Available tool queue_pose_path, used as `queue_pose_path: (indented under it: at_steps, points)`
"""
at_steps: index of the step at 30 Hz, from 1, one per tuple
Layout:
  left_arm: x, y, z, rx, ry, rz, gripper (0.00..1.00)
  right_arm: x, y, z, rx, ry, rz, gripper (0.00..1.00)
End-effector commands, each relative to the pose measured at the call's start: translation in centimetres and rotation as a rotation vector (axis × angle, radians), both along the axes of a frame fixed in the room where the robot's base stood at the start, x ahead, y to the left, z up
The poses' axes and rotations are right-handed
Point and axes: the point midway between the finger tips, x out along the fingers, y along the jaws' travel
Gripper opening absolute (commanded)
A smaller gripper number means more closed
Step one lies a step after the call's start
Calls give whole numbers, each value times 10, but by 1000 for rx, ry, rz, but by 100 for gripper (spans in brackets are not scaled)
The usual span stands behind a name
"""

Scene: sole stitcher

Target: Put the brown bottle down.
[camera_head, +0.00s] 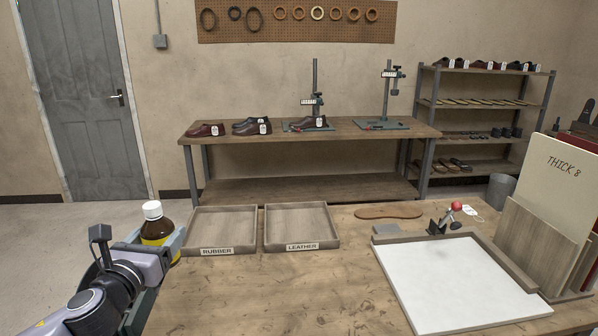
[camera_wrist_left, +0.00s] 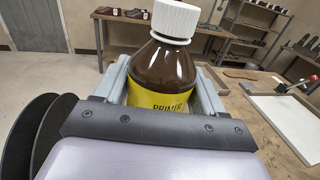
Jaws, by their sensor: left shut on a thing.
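The brown bottle (camera_head: 157,228) has a white ribbed cap and a yellow label. It stands upright at the left of the head view, just left of the RUBBER tray. My left gripper (camera_head: 163,244) is shut on it, with a finger on either side of the bottle. In the left wrist view the bottle (camera_wrist_left: 162,68) rises between the grey fingers, and its label reads "PRIMER" in part. Its base is hidden by the gripper, so I cannot tell whether it touches the table. My right gripper is not in view.
The wooden table (camera_head: 290,290) has clear room in front of the empty RUBBER tray (camera_head: 220,212) and LEATHER tray (camera_head: 302,208). A brown sole (camera_head: 388,212), a white board (camera_head: 455,285) and upright panels (camera_head: 545,190) occupy the right side.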

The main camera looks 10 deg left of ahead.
Motion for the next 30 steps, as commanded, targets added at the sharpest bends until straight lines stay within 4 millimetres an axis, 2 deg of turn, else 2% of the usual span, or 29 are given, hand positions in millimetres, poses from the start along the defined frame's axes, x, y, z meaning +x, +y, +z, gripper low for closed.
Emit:
queue_pose_path:
  at_steps: [5, 9, 15, 18, 22, 23, 24, 30]
  points:
    - [-23, -36, -30, 5, 15, -39, 27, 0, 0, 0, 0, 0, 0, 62]
    - [-57, -73, -55, 7, 20, -67, 27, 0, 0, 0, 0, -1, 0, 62]
    - [-103, -110, -72, 1, 11, -70, 27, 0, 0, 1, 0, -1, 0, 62]
    - [-119, -120, -74, -2, 5, -61, 27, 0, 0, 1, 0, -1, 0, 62]
    - [-131, -126, -73, -5, -1, -51, 27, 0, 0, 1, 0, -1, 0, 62]
    - [-133, -127, -74, -6, -1, -49, 27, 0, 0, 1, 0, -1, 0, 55]
    - [-134, -127, -73, -5, -3, -48, 27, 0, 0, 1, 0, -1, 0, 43]
    - [-135, -128, -73, -3, -5, -47, 27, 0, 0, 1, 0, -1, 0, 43]
